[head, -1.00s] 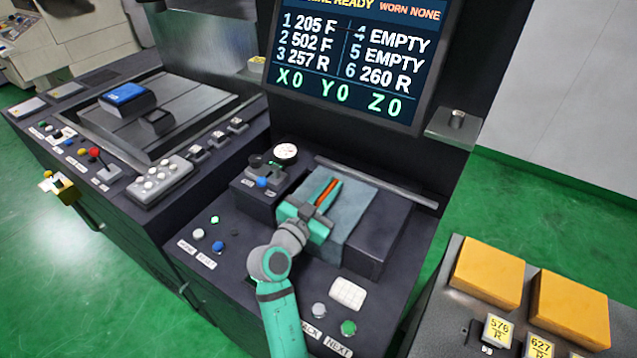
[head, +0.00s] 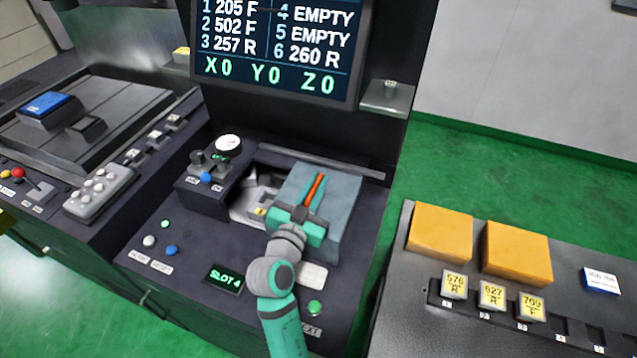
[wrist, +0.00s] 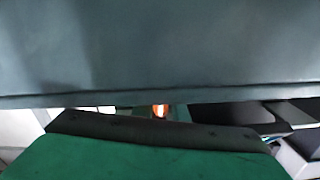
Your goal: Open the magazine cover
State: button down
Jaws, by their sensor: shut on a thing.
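The magazine cover (head: 339,192) is a grey-blue block on the machine's front deck, right of centre in the head view. An orange handle strip (head: 316,187) stands up from it between teal jaw parts. My gripper (head: 309,207) is shut on this handle from the front. Left of the cover, part of the magazine opening (head: 247,205) is uncovered, with pale walls and a small yellow label inside. The rest of the opening is hidden under the cover. In the wrist view, a grey surface fills the top and a bit of orange (wrist: 161,110) shows past the dark gripper edge.
A gauge and knob box (head: 205,180) stands left of the opening. A small display (head: 224,279) reading SLOT 4 lies on the deck in front. A side bench (head: 420,291) at right carries orange blocks and several labelled holders.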

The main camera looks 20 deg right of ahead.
aim_at(307, 206)
jog(key=c, duration=1.8)
grip_release()
jog(key=shift+a, duration=0.1)
jog(key=v, duration=1)
jog(key=shift+s+a, duration=0.2)
jog(key=shift+s, duration=0.15)
